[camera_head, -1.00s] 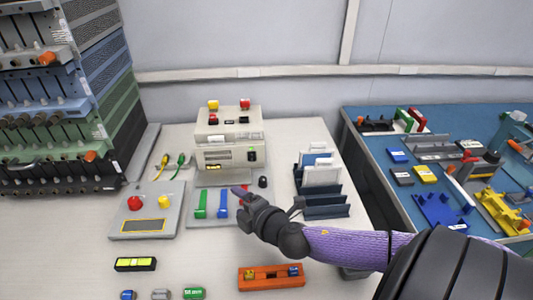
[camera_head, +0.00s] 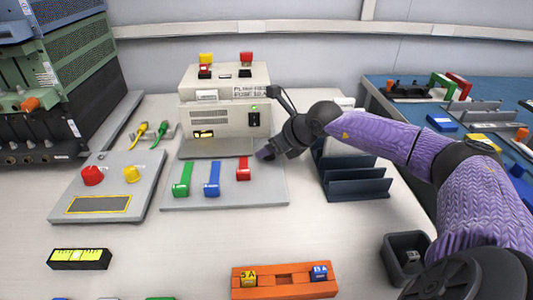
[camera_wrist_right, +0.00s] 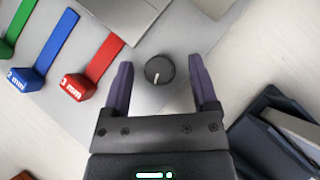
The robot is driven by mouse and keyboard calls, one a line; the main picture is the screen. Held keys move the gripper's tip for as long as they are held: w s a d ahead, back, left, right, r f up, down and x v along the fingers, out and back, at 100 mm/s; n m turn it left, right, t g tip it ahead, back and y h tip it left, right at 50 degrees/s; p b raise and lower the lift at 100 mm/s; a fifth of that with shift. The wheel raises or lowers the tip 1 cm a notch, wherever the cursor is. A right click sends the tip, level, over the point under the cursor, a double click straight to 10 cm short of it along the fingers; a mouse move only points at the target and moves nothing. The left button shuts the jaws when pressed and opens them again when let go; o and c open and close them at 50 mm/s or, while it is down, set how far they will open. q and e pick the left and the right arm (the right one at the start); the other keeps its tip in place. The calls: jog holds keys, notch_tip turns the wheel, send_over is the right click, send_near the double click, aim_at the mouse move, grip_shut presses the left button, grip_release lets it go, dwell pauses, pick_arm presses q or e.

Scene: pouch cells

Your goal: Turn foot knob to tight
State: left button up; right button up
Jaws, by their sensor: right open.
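The foot knob (camera_wrist_right: 159,70) is a round black knob with a white pointer line, standing on a grey plate (camera_head: 228,196). In the right wrist view the line points toward my gripper, slightly left. My right gripper (camera_wrist_right: 164,88) is open, with its two purple fingers on either side of the knob, a gap showing on each side. In the head view my right gripper (camera_head: 265,154) is at the plate's right part and hides the knob. How high the fingertips are relative to the knob I cannot tell. My left gripper is not in view.
Green (camera_head: 182,180), blue (camera_head: 212,180) and red (camera_head: 243,169) levers lie on the plate, left of the gripper. A beige power unit (camera_head: 225,100) stands behind. A dark slotted rack (camera_head: 355,185) is close on the right. An orange holder (camera_head: 285,281) lies in front.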

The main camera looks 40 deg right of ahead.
jog(key=shift+w+f, duration=0.4)
jog(key=shift+a, duration=0.1)
grip_shut()
jog(key=shift+r, duration=0.15)
jog(key=shift+r+m+p, duration=0.1)
jog(key=shift+m+p, duration=0.3)
jog(key=shift+p, duration=0.2)
jog(key=shift+m+h, duration=0.4)
jog(key=shift+h, duration=0.1)
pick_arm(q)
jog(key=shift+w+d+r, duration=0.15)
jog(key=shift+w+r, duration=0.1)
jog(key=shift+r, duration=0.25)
pick_arm(e)
jog(key=shift+f, duration=0.2)
jog(key=shift+c, duration=2.3)
grip_release()
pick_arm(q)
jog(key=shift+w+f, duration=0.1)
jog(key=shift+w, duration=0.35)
pick_arm(e)
jog(key=o, duration=0.5)
jog(key=shift+c, duration=0.2)
